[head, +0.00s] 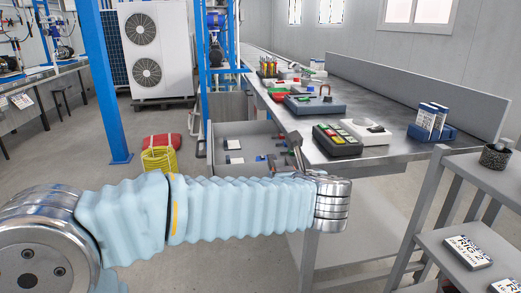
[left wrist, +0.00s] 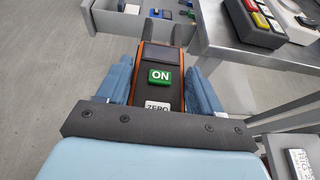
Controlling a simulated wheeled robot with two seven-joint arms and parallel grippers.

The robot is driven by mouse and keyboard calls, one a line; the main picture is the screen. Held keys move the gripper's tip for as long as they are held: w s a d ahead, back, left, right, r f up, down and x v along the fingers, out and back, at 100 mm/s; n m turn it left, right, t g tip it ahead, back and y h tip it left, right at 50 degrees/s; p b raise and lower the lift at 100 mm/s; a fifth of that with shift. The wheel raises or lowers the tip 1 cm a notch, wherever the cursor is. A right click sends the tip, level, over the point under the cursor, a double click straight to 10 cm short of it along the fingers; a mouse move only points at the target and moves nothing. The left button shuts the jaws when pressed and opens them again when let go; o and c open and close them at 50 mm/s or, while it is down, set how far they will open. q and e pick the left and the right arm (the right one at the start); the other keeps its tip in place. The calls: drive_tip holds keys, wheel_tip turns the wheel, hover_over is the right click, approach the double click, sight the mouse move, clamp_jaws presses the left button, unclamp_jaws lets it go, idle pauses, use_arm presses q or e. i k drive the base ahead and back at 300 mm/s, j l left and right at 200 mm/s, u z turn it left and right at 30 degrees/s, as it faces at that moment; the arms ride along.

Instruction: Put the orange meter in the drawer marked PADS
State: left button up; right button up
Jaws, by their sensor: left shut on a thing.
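The orange meter (left wrist: 163,93) has a black face, orange edges, a green ON button and a ZERO label. It shows in the left wrist view, between the blue fingers of my left gripper (left wrist: 160,68), which is shut on it. In the head view my left arm reaches across to the bench front; its gripper and the meter cannot be made out clearly there. An open drawer (head: 223,158) under the bench holds small items; part of it also shows at the top left in the left wrist view (left wrist: 112,20). I cannot read a PADS mark. My right gripper is not in view.
The metal bench (head: 375,161) carries a control box with coloured buttons (head: 338,142), a white device (head: 366,130) and a blue holder (head: 431,133). A grey shelf rack (head: 480,168) stands at the right.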

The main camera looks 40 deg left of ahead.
sight(257, 145)
drive_tip(key=i+j, duration=0.2)
drive_tip(key=j, duration=0.15)
drive_tip(key=i+j, duration=0.15)
drive_tip(key=j, duration=0.2)
drive_tip(key=i+j, duration=0.2)
drive_tip(key=j, duration=0.15)
drive_tip(key=i+j, duration=0.2)
drive_tip(key=j, duration=0.2)
